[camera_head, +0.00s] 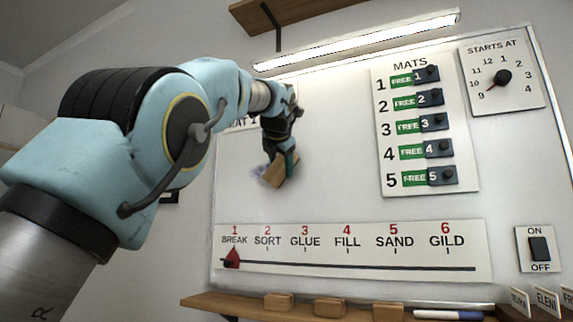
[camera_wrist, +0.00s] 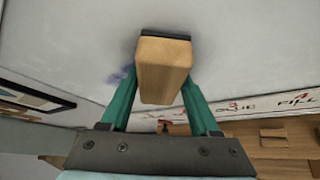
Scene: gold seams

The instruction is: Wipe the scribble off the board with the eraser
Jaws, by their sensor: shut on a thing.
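My gripper (camera_head: 290,160) is shut on the eraser (camera_head: 275,170), a wooden block with a dark pad, in front of the whiteboard (camera_head: 335,170). In the wrist view the eraser (camera_wrist: 163,68) sits between my two green fingers, its dark pad facing the board and seeming to touch it. A faint blue-grey smudge, the scribble (camera_head: 258,171), shows beside the eraser in the head view. A bluish patch of it also shows left of the eraser in the wrist view (camera_wrist: 122,74). The rest of the scribble, if any, is hidden behind the eraser and gripper.
A step strip (camera_head: 350,252) with a red marker (camera_head: 232,258) lies below the eraser. A MATS panel (camera_head: 425,130) with several tags is to the right. A wooden ledge (camera_head: 250,306) holds several blocks and a pen (camera_head: 448,315). A lamp (camera_head: 358,42) is above.

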